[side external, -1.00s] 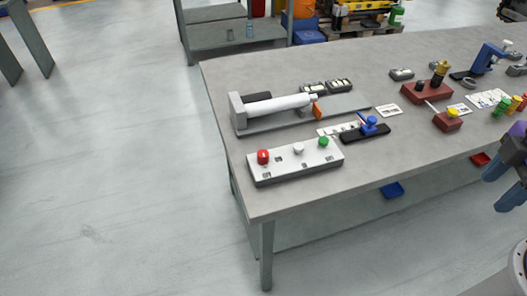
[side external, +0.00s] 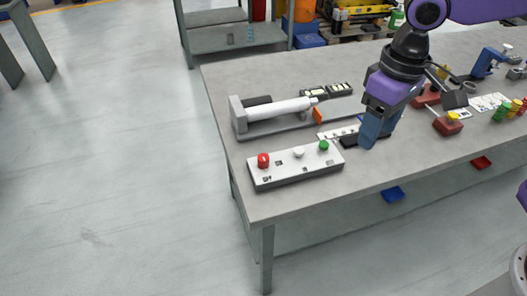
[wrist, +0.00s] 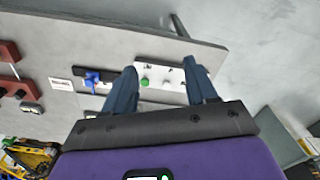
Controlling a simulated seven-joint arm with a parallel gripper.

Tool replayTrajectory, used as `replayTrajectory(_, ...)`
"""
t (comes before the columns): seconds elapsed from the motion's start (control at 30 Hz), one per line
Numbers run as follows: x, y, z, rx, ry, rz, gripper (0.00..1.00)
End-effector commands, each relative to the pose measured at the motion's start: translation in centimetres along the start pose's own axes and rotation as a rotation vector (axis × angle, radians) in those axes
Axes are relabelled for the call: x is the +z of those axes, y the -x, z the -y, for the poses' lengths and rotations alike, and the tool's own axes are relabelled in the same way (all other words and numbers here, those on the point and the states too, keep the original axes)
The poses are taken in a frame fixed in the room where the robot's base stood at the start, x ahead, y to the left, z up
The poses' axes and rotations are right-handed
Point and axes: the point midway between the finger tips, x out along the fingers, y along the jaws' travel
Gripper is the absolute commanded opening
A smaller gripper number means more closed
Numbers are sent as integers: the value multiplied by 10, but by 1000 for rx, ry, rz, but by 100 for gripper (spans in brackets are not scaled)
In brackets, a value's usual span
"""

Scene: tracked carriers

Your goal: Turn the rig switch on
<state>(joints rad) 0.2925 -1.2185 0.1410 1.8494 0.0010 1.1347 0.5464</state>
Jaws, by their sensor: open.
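A white control box (side external: 290,172) lies near the table's front left, with a red button (side external: 263,160), a white knob (side external: 299,152) and a green button (side external: 324,145) on top. In the wrist view the box (wrist: 168,76) and its green button (wrist: 145,83) show between the fingers. A black base (side external: 349,142) with a blue part (wrist: 92,77) stands beside the box; my gripper mostly hides it in the side view. I cannot tell which part is the rig switch. My gripper (side external: 370,140) is open and empty, pointing down, right of the box.
A grey fixture with a white cylinder (side external: 280,109) and an orange tip (side external: 317,115) stands behind the box. Red-brown blocks (side external: 447,124) and green, orange and red pieces (side external: 503,110) are at the right. The table's front edge is close to the box.

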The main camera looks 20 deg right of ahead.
Motion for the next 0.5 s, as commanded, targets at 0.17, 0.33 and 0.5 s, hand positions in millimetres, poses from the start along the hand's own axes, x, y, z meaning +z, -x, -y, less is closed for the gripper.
replayTrajectory(0.17,-62,3,27,4,-219,3,57)
replayTrajectory(0.33,-113,2,48,7,-430,6,57)
replayTrajectory(0.5,-157,-4,66,11,-640,8,57)
